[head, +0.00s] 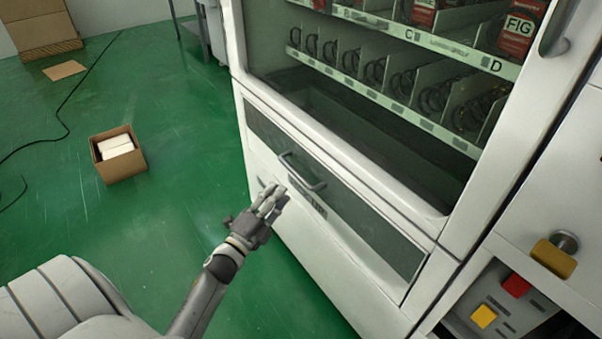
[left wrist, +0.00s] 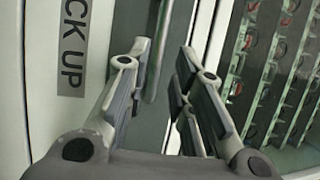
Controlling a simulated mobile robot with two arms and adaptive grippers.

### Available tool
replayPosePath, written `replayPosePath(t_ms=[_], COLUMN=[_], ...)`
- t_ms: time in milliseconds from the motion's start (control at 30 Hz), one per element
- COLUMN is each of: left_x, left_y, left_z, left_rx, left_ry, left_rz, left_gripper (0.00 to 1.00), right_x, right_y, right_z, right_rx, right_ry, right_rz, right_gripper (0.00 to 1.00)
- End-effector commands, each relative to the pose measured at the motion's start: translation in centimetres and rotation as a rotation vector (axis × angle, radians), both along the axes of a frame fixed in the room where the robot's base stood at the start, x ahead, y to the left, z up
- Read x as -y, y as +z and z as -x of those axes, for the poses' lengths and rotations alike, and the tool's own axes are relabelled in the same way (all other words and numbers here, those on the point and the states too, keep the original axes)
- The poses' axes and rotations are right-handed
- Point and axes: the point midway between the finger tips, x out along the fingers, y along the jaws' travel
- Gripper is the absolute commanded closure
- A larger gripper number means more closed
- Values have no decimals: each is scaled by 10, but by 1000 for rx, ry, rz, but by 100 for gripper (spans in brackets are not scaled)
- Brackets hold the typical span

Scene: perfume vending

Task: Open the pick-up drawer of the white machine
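The white machine (head: 435,240) stands at the centre and right of the head view. Its pick-up drawer (head: 365,222) is a dark panel low on the front; it looks closed. A grey bar handle (head: 303,172) is on the drawer's upper left part and also shows in the left wrist view (left wrist: 158,60). My left gripper (head: 277,192) is just below and left of the handle in the head view. In the left wrist view its fingers (left wrist: 163,52) are apart, with the handle seen in the gap; I cannot tell how deep it lies. My right gripper is out of view.
A PICK UP label (left wrist: 71,45) is on the white front beside the fingers. Product shelves (head: 400,95) sit behind the glass above. An open cardboard box (head: 118,155) and a black cable (head: 65,105) lie on the green floor at left. Free floor lies before the machine.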

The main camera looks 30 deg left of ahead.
Motion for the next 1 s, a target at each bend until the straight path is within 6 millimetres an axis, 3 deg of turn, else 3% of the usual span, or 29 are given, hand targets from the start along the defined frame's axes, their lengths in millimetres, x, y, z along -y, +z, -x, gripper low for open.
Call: replayPosePath(t_ms=[300,500,900,1000], left_x=[0,-1,-1,-1], left_y=[11,14,16,15], left_z=[-60,-84,-92,-92], left_rx=[2,-1,-3,-3], left_ry=[-1,0,0,0], left_rz=[1,2,2,2], left_gripper=[77,77,77,89], right_x=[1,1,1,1], right_y=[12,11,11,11], right_z=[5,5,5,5], right_rx=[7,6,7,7], right_ry=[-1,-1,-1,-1], right_rz=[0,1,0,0], right_gripper=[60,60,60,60])
